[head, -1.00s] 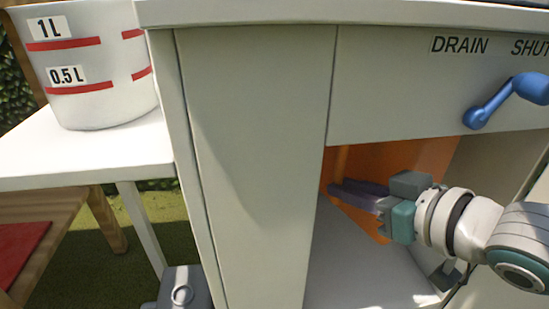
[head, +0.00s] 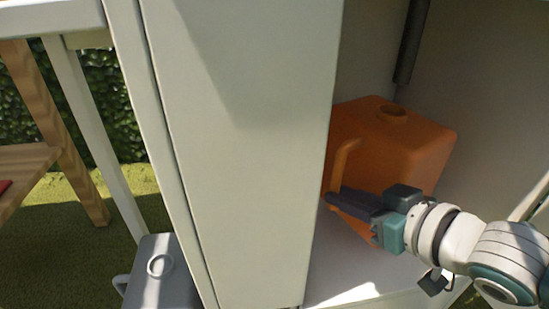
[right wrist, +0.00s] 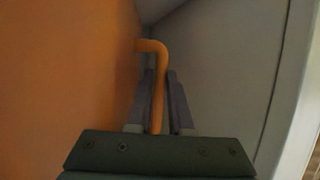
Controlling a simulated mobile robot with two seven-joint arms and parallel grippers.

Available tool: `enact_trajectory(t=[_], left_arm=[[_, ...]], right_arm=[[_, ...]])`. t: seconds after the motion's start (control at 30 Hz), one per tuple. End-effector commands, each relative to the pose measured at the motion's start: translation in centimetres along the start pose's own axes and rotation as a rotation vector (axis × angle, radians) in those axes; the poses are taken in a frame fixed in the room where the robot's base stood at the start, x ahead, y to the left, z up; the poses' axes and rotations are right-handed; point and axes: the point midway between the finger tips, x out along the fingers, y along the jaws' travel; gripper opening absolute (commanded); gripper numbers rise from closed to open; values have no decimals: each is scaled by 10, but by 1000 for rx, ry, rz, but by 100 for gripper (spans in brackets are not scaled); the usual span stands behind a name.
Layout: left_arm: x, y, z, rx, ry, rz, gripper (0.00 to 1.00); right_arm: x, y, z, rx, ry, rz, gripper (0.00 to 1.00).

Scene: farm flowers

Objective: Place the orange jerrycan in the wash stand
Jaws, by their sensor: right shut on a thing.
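The orange jerrycan (head: 410,145) stands upright inside the open compartment of the wash stand (head: 235,150), partly hidden behind the stand's front panel and my arm. Its round top opening faces up. A dark pipe hangs just above and behind that opening. My right gripper (head: 345,200) is at the can's handle, on its near side. In the right wrist view the orange handle (right wrist: 158,75) passes between the two fingers of my right gripper (right wrist: 160,100), which is shut on it. The can's orange wall (right wrist: 65,80) fills the left of that view. My left gripper is not in view.
The dark pipe (head: 411,45) hangs down in the compartment. The front panel closes off the compartment's left side. A grey container (head: 160,270) stands on the grass at lower left. A wooden bench (head: 25,165) is farther left.

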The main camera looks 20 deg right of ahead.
Motion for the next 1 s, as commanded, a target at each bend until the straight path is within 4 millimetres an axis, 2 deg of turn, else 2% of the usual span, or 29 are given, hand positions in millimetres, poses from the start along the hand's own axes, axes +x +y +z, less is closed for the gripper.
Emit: enact_trajectory(t=[0.3,0.67,0.7,0.93,1.0], left_arm=[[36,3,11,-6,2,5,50],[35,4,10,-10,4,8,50],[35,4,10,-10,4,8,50],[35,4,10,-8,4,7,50],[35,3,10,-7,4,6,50]], right_arm=[[17,0,40,-2,2,0,0],[18,0,40,-1,3,0,0],[17,0,41,0,0,0,21],[17,0,41,0,0,0,47],[17,0,41,0,0,0,49]])
